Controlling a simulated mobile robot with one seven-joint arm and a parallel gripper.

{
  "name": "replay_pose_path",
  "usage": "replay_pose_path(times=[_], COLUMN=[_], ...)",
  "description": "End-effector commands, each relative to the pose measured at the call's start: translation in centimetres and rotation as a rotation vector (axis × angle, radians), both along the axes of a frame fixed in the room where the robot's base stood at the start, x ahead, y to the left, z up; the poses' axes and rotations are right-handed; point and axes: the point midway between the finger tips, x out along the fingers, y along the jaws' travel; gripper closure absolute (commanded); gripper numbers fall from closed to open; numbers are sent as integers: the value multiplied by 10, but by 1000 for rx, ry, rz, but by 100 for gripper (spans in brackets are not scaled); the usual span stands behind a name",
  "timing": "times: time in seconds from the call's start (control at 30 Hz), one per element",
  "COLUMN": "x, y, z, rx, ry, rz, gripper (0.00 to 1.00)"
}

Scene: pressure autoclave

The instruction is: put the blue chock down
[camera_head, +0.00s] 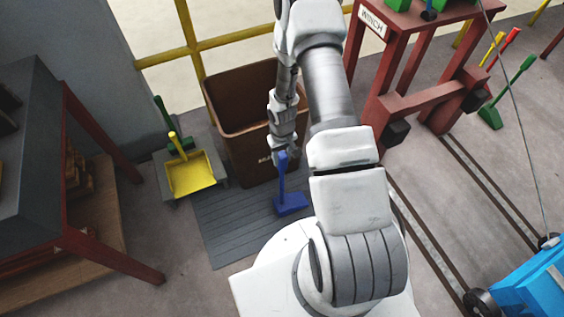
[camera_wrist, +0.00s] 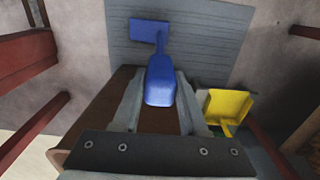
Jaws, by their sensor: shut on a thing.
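The blue chock (camera_head: 291,203) has a wedge-shaped foot and an upright handle. My gripper (camera_head: 281,158) is shut on the top of its handle. In the wrist view the handle end (camera_wrist: 160,88) sits between my two fingers (camera_wrist: 158,100), with the foot (camera_wrist: 150,30) beyond it. The chock hangs upright over or on the grey slatted mat (camera_head: 230,222); I cannot tell whether its foot touches the mat.
A brown bin (camera_head: 250,155) stands right behind the mat, close to my gripper. A red-legged bench (camera_head: 110,250) is at left. The mat's left part is clear.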

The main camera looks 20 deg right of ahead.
Motion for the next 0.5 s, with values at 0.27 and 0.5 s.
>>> replay_pose_path(times=[0.27,0.5], x=[1,1], y=[0,0], z=[-19,-23], rx=[0,0], ry=[-3,-2], rz=[0,0], gripper=[100,100])
